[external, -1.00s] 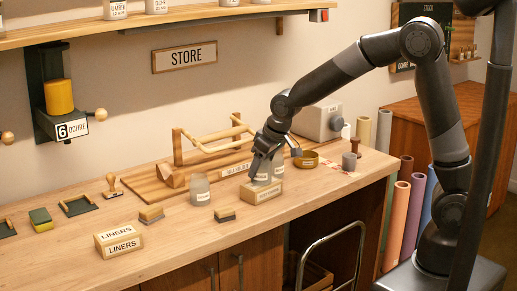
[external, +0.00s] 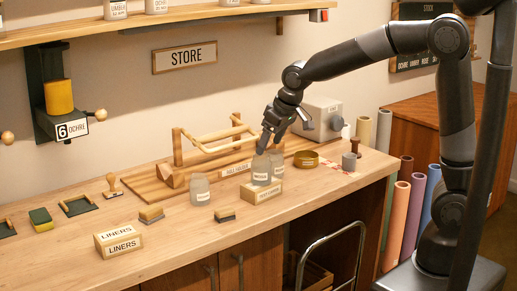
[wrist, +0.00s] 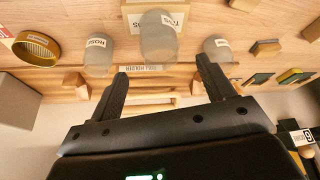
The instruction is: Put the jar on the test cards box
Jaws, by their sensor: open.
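A frosted grey jar (external: 261,171) with a white label stands upright on the light wooden test cards box (external: 264,195). In the wrist view the jar (wrist: 158,38) shows large, in front of the box (wrist: 130,20). My gripper (external: 270,144) is open and empty, just above the jar and apart from it. In the wrist view its two fingers (wrist: 162,70) are spread wide, with nothing between them. The box's label is partly cut off in the wrist view and too small to read in the external view.
A similar jar (external: 277,164) stands close behind the box, and another jar (external: 199,189) stands to its left. A wooden rack (external: 215,149), a round brass-coloured tin (external: 306,159) and a liners box (external: 118,243) are on the table. Bare tabletop lies in front.

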